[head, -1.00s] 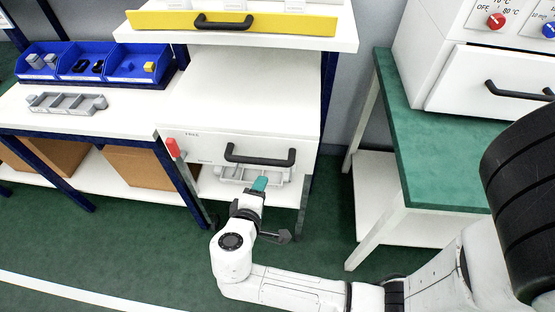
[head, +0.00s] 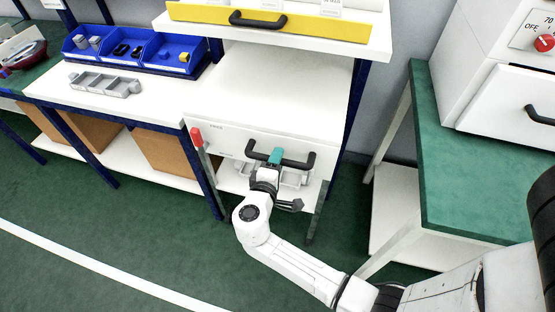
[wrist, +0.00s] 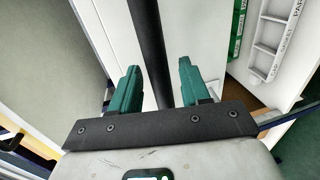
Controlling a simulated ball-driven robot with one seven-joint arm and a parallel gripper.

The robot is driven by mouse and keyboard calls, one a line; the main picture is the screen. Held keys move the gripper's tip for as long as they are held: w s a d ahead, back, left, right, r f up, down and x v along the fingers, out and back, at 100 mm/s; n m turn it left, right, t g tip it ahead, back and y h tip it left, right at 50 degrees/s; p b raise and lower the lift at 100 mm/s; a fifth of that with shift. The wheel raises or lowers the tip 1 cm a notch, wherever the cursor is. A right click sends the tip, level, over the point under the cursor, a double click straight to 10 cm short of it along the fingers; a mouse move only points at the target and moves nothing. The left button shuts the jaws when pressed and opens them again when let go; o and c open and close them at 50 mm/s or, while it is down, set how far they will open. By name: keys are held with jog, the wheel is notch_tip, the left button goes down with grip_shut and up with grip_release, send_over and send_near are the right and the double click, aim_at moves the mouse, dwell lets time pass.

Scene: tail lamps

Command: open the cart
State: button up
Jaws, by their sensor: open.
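In the wrist view, the black handle (wrist: 150,45) runs between the two teal fingers of my gripper (wrist: 155,88), with gaps on both sides. The fingers are open and not closed on the bar. Part of the handle is hidden behind the fingers in the head view.
A grey tray (head: 292,177) sits low behind my gripper. A green-topped table (head: 455,190) stands to the right, and a bench with blue bins (head: 135,55) to the left. A yellow drawer (head: 310,28) is above. Green floor in front is free.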

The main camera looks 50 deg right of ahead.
jog(key=shift+w+d+f, duration=0.1)
jog(key=shift+w+d, duration=0.05)
jog(key=shift+d, duration=0.2)
grip_shut()
dwell(0.3)
